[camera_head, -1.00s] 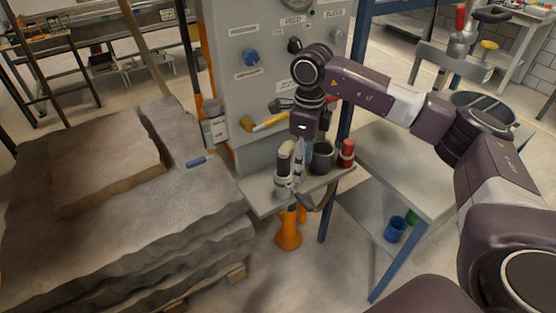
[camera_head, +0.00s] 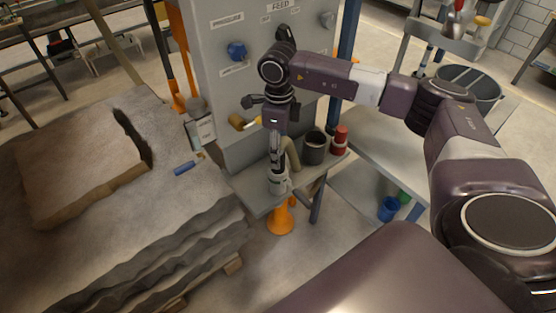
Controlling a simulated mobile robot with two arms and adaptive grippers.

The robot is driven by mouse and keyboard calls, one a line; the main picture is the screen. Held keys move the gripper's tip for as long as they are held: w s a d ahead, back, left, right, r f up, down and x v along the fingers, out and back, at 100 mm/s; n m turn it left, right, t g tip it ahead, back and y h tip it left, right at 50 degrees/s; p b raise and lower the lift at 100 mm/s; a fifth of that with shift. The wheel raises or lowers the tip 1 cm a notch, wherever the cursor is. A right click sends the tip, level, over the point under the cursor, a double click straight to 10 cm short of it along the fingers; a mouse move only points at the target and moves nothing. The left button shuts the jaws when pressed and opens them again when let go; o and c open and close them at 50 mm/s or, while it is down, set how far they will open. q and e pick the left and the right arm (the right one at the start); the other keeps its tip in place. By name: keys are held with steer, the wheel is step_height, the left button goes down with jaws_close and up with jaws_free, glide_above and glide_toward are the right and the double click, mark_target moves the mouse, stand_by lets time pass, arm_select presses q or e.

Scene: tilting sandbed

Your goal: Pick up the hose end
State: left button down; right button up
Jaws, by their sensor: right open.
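My right gripper (camera_head: 277,163) is open and points down over the small grey shelf (camera_head: 258,205) on the front of the grey control panel. A beige curved, hose-like piece (camera_head: 293,152) shows just right of the fingers. I cannot tell for sure that it is the hose end, or whether the fingers touch it. A pale grey cup-like holder (camera_head: 278,184) stands on the shelf under the fingers. The gripper hides part of what stands there. My left gripper is not in view.
A dark cup (camera_head: 315,147) and a red cylinder (camera_head: 340,139) stand right of the gripper. The control panel (camera_head: 215,95) rises behind it. A stone slab stack (camera_head: 150,240) with a blue-handled tool (camera_head: 185,168) lies left. A grey table (camera_head: 375,155) stands right.

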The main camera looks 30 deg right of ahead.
step_height(320, 180, down, 2)
steer(key=shift+w+a+f+p, duration=0.1)
steer(key=shift+w+f+p, duration=0.1)
steer(key=shift+p, duration=0.1)
steer(key=shift+f, duration=0.3)
steer(key=shift+s, duration=0.1)
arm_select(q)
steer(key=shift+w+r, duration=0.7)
arm_select(e)
jaws_close()
